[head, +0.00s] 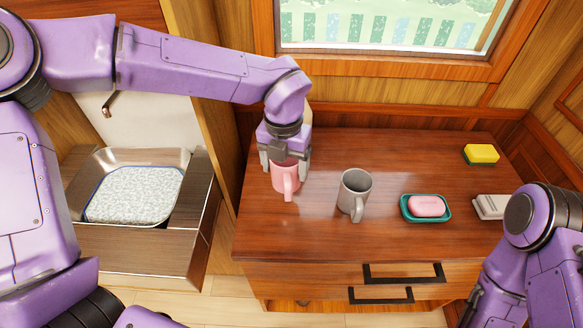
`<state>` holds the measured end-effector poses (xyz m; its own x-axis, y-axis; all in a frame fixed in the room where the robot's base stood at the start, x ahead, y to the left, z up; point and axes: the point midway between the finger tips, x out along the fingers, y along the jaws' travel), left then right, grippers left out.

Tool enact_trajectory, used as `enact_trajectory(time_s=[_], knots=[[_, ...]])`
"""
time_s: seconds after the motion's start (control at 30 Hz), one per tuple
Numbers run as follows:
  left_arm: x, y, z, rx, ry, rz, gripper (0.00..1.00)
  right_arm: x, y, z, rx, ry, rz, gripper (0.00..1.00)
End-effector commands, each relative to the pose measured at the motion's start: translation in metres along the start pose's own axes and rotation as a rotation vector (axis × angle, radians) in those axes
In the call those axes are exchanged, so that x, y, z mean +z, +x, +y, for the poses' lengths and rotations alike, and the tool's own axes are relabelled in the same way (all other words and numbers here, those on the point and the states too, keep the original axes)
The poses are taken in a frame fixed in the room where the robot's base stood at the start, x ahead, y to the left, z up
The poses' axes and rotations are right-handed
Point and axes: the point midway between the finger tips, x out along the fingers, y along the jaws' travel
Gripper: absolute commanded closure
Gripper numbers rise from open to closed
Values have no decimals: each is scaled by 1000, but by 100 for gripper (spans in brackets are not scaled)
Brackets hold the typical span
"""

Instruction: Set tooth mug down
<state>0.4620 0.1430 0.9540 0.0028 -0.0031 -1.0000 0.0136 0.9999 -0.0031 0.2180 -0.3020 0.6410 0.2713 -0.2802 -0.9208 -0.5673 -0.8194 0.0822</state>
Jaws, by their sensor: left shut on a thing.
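A pink tooth mug (287,184) is upright at the left part of the wooden cabinet top (310,237), its handle facing the front. My left gripper (285,166) comes down from above and is shut on the mug near its rim. The gripper hides the top of the mug. The mug's base is at or very near the wood; I cannot tell if it touches. My right arm shows at the lower right, but its gripper is not in view.
A grey mug (354,189) stands close to the right of the pink one. Further right are a pink soap (426,206) in a teal dish (405,213), a yellow-green sponge (481,153) and a pale block (490,207). The front left of the top is clear. A basin (182,157) is at left.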

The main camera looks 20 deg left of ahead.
Motion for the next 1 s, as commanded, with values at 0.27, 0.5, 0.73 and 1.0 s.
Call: enact_trajectory(time_s=[0.27, 0.5, 0.73, 1.0], knots=[[-7, -8, -14, 3, -876, -3, 66, 3, 7, -1, 0, 0, 0, 57], [-10, -10, -18, 3, -1139, -2, 66, 3, 7, -1, 0, 0, 0, 57], [-10, -10, -18, 3, -1141, -2, 66, 3, 7, -1, 0, 0, 0, 57], [-10, 4, -18, 3, -1139, -1, 66, 8, 20, -2, 0, 0, 0, 57]])
